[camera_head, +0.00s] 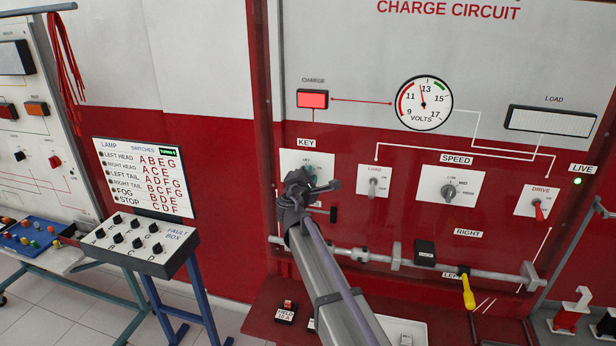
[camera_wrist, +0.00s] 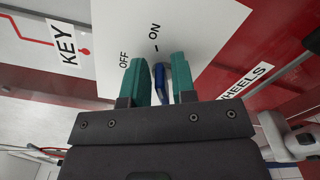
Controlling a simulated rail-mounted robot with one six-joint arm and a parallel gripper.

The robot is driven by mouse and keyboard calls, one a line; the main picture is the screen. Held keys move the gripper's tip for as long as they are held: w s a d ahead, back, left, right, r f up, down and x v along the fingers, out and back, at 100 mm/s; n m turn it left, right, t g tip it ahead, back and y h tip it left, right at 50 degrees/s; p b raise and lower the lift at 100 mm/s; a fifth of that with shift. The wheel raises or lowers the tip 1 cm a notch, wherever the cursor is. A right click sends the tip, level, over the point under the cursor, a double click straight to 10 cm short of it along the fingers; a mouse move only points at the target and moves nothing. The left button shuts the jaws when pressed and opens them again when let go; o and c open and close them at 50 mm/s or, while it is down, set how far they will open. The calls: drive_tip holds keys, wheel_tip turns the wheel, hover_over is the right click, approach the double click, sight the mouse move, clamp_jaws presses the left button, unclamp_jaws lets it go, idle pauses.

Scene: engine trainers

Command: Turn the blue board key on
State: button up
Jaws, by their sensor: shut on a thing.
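The blue key (camera_wrist: 158,80) stands on the white key plate (camera_wrist: 190,35), which carries the words OFF and ON. In the wrist view my gripper (camera_wrist: 160,75) has its two teal fingers on either side of the blue key and is shut on it. The key's top lies just below the ON mark, but its exact turn angle is hard to tell. In the head view my gripper (camera_head: 309,178) is at the key plate (camera_head: 294,158), under the KEY label, and my arm hides the key and the lower part of the plate.
The red CHARGE lamp (camera_head: 312,99) looks lit, and the green LIVE light (camera_head: 577,181) glows. The voltmeter (camera_head: 424,103) needle stands near 13. To the right are the LOAD switch (camera_head: 374,182), SPEED knob (camera_head: 448,192) and red DRIVE lever (camera_head: 538,210). A horizontal rail (camera_head: 460,272) runs below.

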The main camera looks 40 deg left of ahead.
drive_tip(key=o, duration=0.6)
drive_tip(key=shift+o, duration=0.2)
drive_tip(key=v, duration=1.1)
